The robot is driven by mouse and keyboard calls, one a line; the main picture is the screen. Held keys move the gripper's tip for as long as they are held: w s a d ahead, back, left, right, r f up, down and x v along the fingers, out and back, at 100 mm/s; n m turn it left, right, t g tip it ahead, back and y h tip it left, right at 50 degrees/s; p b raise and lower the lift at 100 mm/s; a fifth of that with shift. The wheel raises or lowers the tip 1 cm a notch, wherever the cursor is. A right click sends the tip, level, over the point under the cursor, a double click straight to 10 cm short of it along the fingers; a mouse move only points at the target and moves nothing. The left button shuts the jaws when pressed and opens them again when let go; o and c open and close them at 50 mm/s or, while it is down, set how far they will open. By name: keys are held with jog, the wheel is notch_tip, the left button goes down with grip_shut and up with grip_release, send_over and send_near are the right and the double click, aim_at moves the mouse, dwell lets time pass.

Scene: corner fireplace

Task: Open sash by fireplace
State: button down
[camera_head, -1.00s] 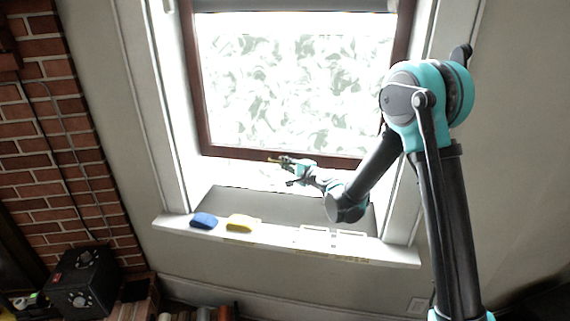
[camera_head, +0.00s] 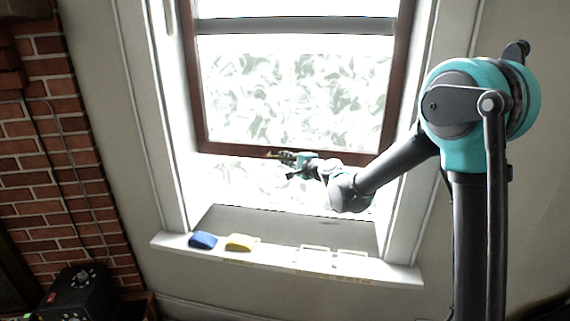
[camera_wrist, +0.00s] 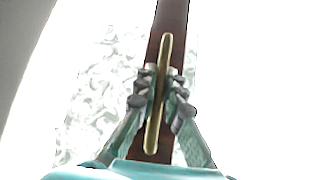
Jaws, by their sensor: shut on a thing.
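The sash (camera_head: 232,149) has a dark brown wooden frame around a bright pane with a leafy pattern. Its lower rail stands clear above the sill, with a bright open band beneath it. In the wrist view the brown rail (camera_wrist: 173,14) runs from top to bottom and carries a long brass handle (camera_wrist: 165,52). My gripper (camera_wrist: 160,88) has its fingers closed around the middle of this handle, one on each side. In the head view my gripper (camera_head: 274,155) is at the middle of the lower rail, and the handle is too small to make out clearly.
A blue object (camera_head: 203,240) and a yellow object (camera_head: 240,242) lie on the left of the white sill (camera_head: 385,272). White side frames flank the window. A brick wall (camera_head: 50,190) and a black box (camera_head: 80,292) are at the left.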

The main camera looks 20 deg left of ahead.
jog(key=c, duration=1.6)
grip_release()
jog(key=shift+d, duration=0.1)
jog(key=v, duration=1.2)
jog(key=s+d+f+n+g+h, duration=0.1)
jog(key=s+d+f+n+h, duration=0.2)
jog(key=s+d+f, duration=0.4)
jog(key=s+d+f+n+g+h, duration=0.2)
jog(key=s+d+f+h, duration=0.4)
jog(key=d, duration=1.4)
jog(key=s+d+f+n+g+h, duration=0.2)
jog(key=s+d+f, duration=0.6)
jog(key=d, duration=0.6)
jog(key=shift+s+d+n+h, duration=0.35)
jog(key=shift+n+h, duration=0.45)
jog(key=shift+h, duration=0.4)
